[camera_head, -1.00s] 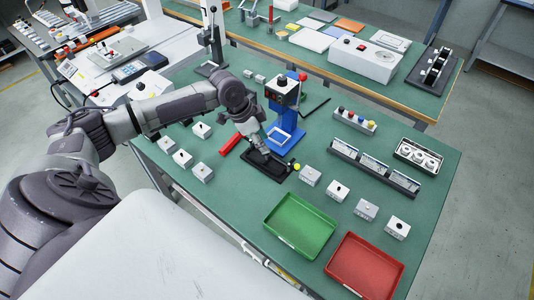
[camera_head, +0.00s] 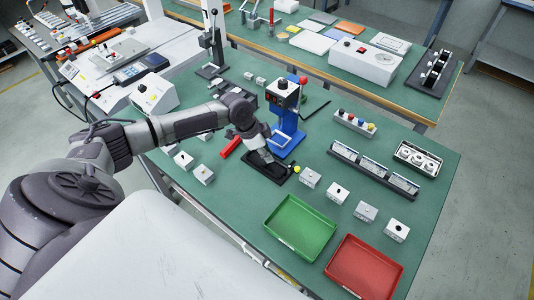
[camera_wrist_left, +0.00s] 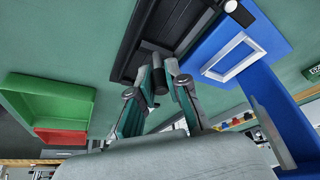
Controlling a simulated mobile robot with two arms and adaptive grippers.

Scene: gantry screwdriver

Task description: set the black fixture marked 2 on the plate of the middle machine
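The black fixture (camera_head: 280,174) lies flat on the green table, in front of the blue machine (camera_head: 287,120). No number can be read on it. In the left wrist view the fixture (camera_wrist_left: 170,22) is a dark, recessed block with a short dark post (camera_wrist_left: 157,74). My left gripper (camera_head: 262,160) is low over the fixture and hides part of it. In the wrist view its fingers (camera_wrist_left: 162,77) stand on both sides of the post; contact is unclear. The blue machine's plate (camera_head: 281,139) carries a white frame and looks free. My right gripper is in neither view.
A red block (camera_head: 231,146) lies left of the fixture, and a small yellow-green ball (camera_head: 297,169) at its right end. Several white boxes (camera_head: 337,191) stand around. A green tray (camera_head: 299,228) and a red tray (camera_head: 364,268) lie in front. A grey lever press (camera_head: 212,45) stands behind.

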